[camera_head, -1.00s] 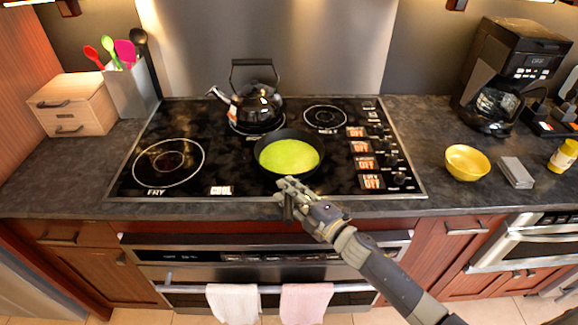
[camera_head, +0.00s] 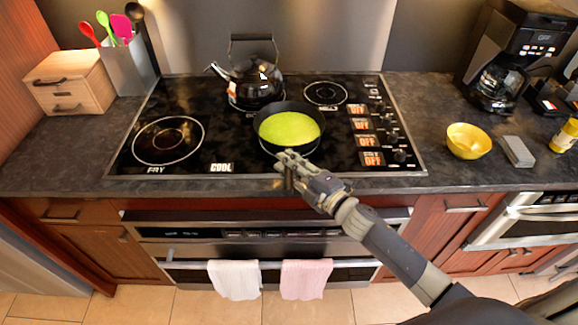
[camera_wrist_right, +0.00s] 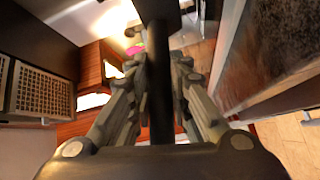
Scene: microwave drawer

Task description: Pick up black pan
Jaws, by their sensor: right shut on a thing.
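The black pan (camera_head: 260,138) is a round skillet with a bright green inside, at the front middle of the cooktop. The edge of a burner ring shows just below its near rim, so the pan appears slightly raised above the cooktop. My right gripper (camera_head: 288,165) is at the pan's near side, shut on its handle, which the fingers mostly hide. In the right wrist view, the dark handle (camera_wrist_right: 160,85) runs between the two fingers. My left gripper is in neither view.
A black kettle (camera_head: 255,88) stands right behind the pan on the cooktop (camera_head: 225,150). Control knobs line the cooktop's right side. A yellow bowl (camera_head: 468,141), a grey box (camera_head: 518,152) and a coffee maker (camera_head: 510,55) are on the right counter. Two towels hang below on the oven handle.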

